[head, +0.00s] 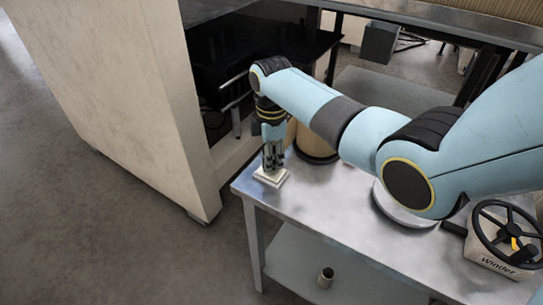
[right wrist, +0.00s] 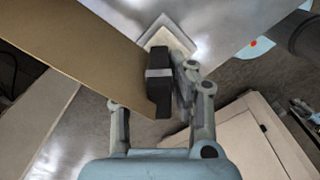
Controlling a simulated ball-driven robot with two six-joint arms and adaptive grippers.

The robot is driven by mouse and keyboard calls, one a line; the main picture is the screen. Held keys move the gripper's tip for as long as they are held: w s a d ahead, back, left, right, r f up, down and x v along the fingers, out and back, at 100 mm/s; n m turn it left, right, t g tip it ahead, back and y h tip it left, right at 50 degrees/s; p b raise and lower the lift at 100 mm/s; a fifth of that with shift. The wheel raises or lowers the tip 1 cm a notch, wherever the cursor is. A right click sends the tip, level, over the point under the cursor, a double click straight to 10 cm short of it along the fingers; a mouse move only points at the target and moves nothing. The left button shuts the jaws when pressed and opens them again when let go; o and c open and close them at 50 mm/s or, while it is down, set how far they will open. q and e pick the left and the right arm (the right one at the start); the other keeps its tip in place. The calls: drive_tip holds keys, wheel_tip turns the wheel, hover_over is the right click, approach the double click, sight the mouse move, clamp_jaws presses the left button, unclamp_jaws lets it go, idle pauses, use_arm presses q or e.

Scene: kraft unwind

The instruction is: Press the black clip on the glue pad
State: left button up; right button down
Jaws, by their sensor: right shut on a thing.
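The black clip (right wrist: 159,82), with a grey band across it, is between the fingers of my right gripper (right wrist: 160,95) in the right wrist view. My right gripper is shut on it. In the head view my right gripper (head: 271,160) points down over the glue pad (head: 270,179), a small pale square at the left corner of the metal table. The pad (right wrist: 168,38) shows partly behind the clip in the wrist view; I cannot tell whether clip and pad touch. My left gripper is not in view.
A broad brown strip (right wrist: 80,55) runs beside the clip in the wrist view. The metal table (head: 330,205) carries a brown roll (head: 318,143) behind my arm and a winder handwheel (head: 507,232) at right. A pale panel (head: 130,90) stands left. A small cup (head: 326,277) is on the lower shelf.

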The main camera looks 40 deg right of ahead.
drive_tip(key=shift+f, duration=0.45)
idle(0.3)
drive_tip(key=shift+s+f, duration=0.1)
idle(1.4)
wheel_tip(320, 180, up, 5)
drive_tip(key=p, duration=0.5)
drive_tip(key=shift+f, duration=0.1)
drive_tip(key=shift+r, duration=0.3)
drive_tip(key=shift+r+p, duration=0.3)
drive_tip(key=shift+r, duration=0.55)
